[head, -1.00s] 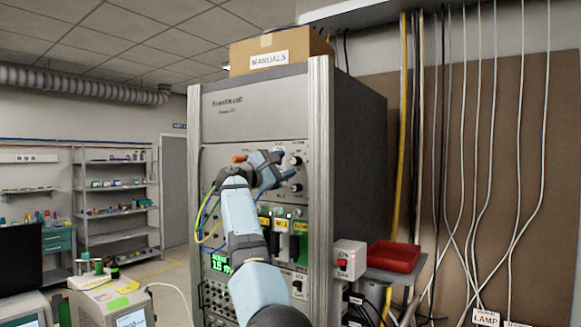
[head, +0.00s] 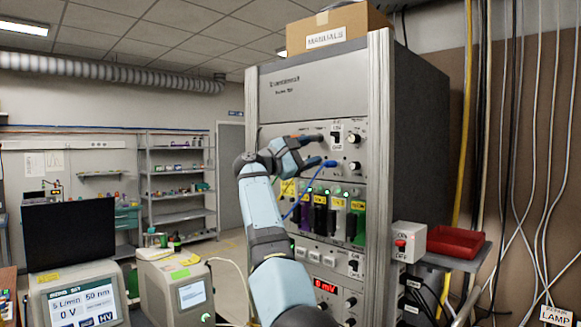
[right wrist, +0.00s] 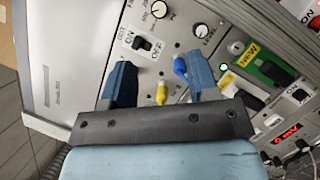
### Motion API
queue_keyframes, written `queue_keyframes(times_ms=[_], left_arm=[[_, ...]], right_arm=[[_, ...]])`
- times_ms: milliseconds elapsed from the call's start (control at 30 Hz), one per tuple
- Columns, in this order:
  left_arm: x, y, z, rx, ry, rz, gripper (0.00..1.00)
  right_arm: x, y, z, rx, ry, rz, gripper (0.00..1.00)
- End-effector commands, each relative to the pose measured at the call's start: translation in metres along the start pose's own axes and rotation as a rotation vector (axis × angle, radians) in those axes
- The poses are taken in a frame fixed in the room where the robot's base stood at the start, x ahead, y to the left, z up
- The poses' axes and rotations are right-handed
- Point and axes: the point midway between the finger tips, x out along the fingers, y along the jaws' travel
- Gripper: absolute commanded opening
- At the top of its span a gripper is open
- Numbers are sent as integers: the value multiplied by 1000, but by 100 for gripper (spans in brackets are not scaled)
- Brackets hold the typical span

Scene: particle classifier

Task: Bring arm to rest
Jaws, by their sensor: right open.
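My right gripper (head: 318,150) is in front of the upper front panel of the tall grey cabinet (head: 318,85). In the right wrist view its two blue fingers (right wrist: 162,82) stand apart, with nothing held between them. A yellow plug (right wrist: 162,92) and a blue plug (right wrist: 180,66) show in the gap between them, at the panel. The blue plug also shows in the head view (head: 330,163), with a blue cable running down to the left. My right forearm hides part of the panel. My left gripper is not in view.
A toggle switch (head: 336,136) and knobs (head: 354,166) are close to the gripper. Coloured modules (head: 339,216) sit lower on the panel. A red tray (head: 456,242) and a switch box (head: 409,242) stand at right. A bench instrument (head: 75,300) stands at left; open floor lies behind.

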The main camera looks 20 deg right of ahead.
Motion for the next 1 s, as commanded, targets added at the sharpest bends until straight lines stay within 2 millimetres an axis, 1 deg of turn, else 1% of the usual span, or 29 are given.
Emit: queue_keyframes(times_ms=[133, 233, 267, 367, 433, 533, 667, 700, 767, 800, 867, 900, 967, 1000], left_arm=[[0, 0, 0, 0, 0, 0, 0], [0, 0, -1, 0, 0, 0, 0], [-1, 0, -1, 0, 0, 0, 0], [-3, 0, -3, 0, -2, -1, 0], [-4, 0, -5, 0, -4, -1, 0], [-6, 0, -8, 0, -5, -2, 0], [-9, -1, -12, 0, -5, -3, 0], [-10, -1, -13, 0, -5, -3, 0], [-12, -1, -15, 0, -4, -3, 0], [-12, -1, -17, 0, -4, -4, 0], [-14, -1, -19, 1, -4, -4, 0], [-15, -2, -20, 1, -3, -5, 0], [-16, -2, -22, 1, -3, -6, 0], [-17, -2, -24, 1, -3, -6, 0]], right_arm=[[0, 0, 0, -2, 0, 1, 55], [1, -8, -8, -40, -11, 21, 55], [2, -14, -13, -67, -16, 36, 55], [2, -40, -36, -209, -52, 116, 55], [1, -66, -56, -353, -90, 197, 55], [-7, -106, -83, -585, -157, 330, 55], [-27, -160, -112, -889, -256, 510, 55], [-35, -178, -120, -981, -290, 567, 55], [-49, -206, -131, -1120, -342, 653, 55], [-59, -225, -138, -1211, -380, 713, 55], [-75, -254, -146, -1345, -441, 803, 55], [-87, -274, -151, -1433, -485, 863, 55], [-106, -306, -157, -1559, -552, 959, 55], [-118, -328, -159, -1642, -602, 1024, 55]])
